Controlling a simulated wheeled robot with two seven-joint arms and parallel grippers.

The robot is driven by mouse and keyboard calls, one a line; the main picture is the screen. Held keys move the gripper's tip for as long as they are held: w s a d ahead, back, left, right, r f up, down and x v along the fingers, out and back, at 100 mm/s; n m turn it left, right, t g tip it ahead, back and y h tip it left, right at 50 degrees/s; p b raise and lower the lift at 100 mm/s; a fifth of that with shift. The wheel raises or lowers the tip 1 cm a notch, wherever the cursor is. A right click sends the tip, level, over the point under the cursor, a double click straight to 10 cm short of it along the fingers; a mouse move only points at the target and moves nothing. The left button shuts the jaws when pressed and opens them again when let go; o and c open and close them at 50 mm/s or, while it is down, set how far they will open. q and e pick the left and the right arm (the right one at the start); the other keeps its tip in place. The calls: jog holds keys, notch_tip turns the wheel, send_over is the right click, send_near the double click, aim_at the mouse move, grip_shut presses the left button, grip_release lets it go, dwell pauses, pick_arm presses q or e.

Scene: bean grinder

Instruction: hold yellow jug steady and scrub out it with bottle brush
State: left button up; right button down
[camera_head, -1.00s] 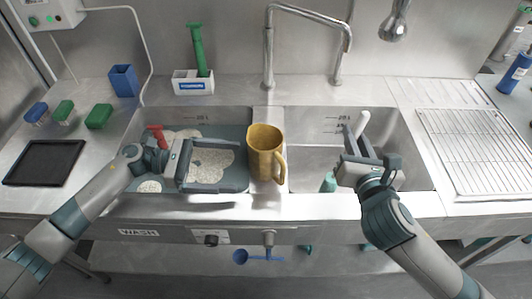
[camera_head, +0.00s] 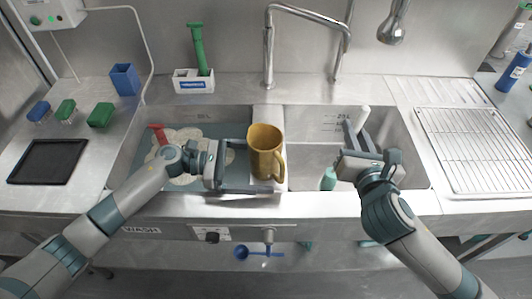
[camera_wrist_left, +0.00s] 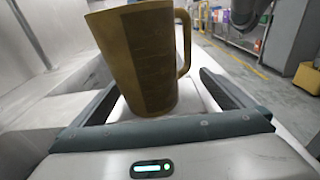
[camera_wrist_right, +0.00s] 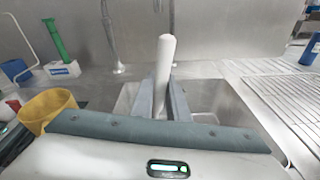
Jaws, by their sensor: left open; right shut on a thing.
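The yellow jug (camera_head: 265,150) stands upright on the divider between the two sinks, its handle to the right. My left gripper (camera_head: 258,167) is open and reaches in from the left, its fingers spread on either side of the jug. In the left wrist view, the jug (camera_wrist_left: 145,60) stands between the open fingers. My right gripper (camera_head: 358,133) is shut on the white handle of the bottle brush (camera_head: 363,118), over the right sink. The handle (camera_wrist_right: 165,70) points up between the fingers. A teal piece (camera_head: 329,179) shows below; I cannot tell if it is the brush head.
The left sink (camera_head: 125,165) holds foamy water and a red-handled item (camera_head: 158,134). A faucet (camera_head: 268,50) rises behind the divider. A green brush (camera_head: 199,45) stands in a white holder (camera_head: 193,86). A wire rack (camera_head: 470,140) lies at the right.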

pick_arm(q)
jog(key=shift+d, duration=0.4)
pick_arm(e)
jog(key=shift+f, duration=0.1)
pick_arm(q)
jog(key=shift+c, duration=0.6)
jog(key=c, duration=1)
jog(key=shift+o, duration=0.2)
pick_arm(e)
jog(key=shift+a, duration=0.1)
